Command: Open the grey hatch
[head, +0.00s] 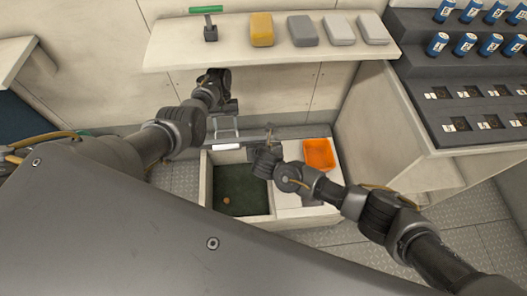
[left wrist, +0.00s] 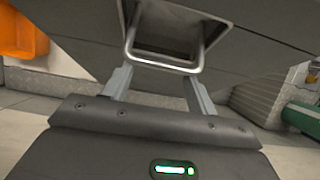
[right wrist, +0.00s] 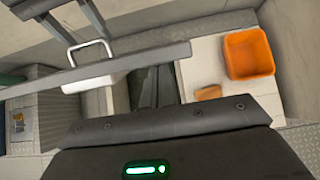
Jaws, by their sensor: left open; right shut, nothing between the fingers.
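The grey hatch (head: 257,137) stands raised at the back of the locker, seen nearly edge-on in the head view. My right gripper (head: 270,136) is shut and empty near the hatch's edge.
The open locker compartment (head: 240,195) has a dark green floor with a small orange-brown item. An orange bin (head: 319,154) stands on the pale top beside it. A shelf (head: 270,58) with several blocks hangs above; a stepped rack (head: 470,100) stands right.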

